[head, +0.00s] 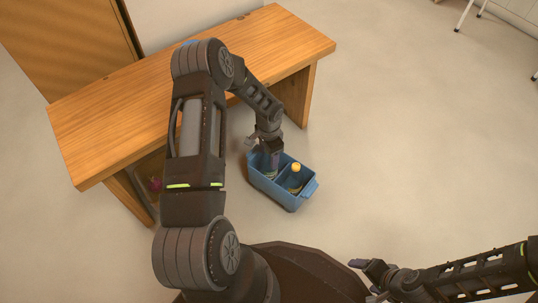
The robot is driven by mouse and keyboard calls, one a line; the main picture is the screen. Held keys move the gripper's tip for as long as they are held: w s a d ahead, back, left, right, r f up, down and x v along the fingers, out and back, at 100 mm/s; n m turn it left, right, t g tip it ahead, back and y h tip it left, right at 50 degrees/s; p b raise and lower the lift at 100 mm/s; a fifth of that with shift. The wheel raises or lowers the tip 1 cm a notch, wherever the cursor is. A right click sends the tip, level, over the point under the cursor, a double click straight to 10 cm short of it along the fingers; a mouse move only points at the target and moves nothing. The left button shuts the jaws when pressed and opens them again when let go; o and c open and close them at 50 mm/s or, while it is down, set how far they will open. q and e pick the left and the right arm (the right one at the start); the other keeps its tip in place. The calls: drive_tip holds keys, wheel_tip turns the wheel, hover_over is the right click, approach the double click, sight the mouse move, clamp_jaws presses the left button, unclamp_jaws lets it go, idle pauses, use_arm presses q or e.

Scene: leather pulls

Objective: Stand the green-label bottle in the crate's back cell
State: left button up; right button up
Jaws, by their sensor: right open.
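The blue crate (281,199) stands on the floor in front of the table, with a divider between its cells. A dark bottle (271,171) with a greenish patch low on its side is in the crate's back cell and looks about upright. Its top is hidden by my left gripper (266,149), which reaches down right over that cell. Whether its fingers are closed around the bottle does not show. My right gripper (364,280) is open and empty at the bottom, well to the right of the crate.
A second bottle (295,179) with a yellow cap stands in the crate's front cell. The wooden table (110,128) is behind and left; my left arm hides part of it. A small dark reddish thing (155,183) is under the table. The floor right of the crate is clear.

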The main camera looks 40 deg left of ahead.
use_arm(q)
drive_tip(key=o, duration=0.4)
drive_tip(key=shift+o, duration=0.2)
wheel_tip(320, 180, up, 12)
drive_tip(key=p, duration=0.5)
drive_tip(key=shift+r, duration=0.2)
